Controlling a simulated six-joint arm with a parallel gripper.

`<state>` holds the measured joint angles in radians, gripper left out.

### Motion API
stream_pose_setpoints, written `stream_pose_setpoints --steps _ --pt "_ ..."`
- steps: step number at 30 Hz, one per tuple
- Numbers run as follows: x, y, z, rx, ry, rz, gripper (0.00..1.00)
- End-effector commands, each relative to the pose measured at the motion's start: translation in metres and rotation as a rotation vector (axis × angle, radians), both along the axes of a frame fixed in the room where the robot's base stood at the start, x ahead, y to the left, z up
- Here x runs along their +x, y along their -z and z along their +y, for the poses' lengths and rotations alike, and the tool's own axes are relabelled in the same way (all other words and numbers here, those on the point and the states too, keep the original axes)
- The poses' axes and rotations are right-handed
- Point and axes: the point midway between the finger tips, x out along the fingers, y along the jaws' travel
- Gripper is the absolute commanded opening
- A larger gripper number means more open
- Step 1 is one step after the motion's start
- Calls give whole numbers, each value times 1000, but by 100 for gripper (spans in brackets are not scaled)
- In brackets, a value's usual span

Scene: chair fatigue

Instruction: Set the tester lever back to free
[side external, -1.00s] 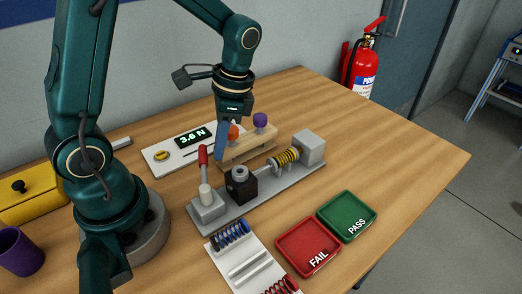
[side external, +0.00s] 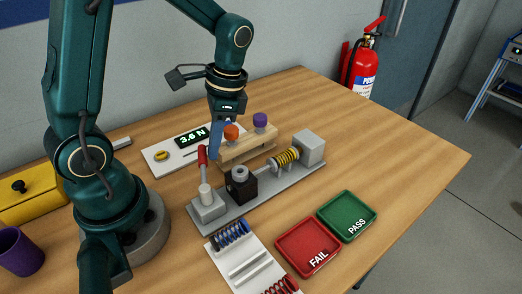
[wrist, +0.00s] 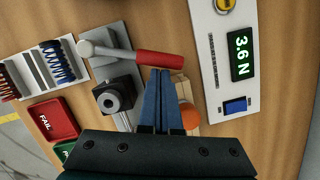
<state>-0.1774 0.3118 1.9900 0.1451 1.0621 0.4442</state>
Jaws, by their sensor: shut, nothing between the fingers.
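The tester lever has a red grip (side external: 202,155) and stands nearly upright on the grey block at the left end of the tester (side external: 262,194). The lever's red grip also shows in the wrist view (wrist: 160,58), reaching right from its pale pivot. My gripper (side external: 215,155) has blue fingers that are shut and empty, just right of the red grip in the side view. In the wrist view the fingertips (wrist: 158,72) are right at the edge of the grip; I cannot tell whether they touch it. A yellow spring (side external: 285,160) sits on the tester's rod.
A wooden rack with orange and purple knobs (side external: 260,120) stands close behind the tester. A display reading 3.6 N (side external: 192,137) lies behind the lever. The red FAIL tray (side external: 308,247), green PASS tray (side external: 347,215) and a white spring holder (side external: 247,262) are in front.

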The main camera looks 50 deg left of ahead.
Motion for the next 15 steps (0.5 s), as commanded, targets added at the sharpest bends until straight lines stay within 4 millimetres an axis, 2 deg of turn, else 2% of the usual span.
stream_pose_setpoints --steps 8,15 --pt "-6 0 4 -1 -71 1 0" --pt "-19 0 12 -1 -225 3 0"
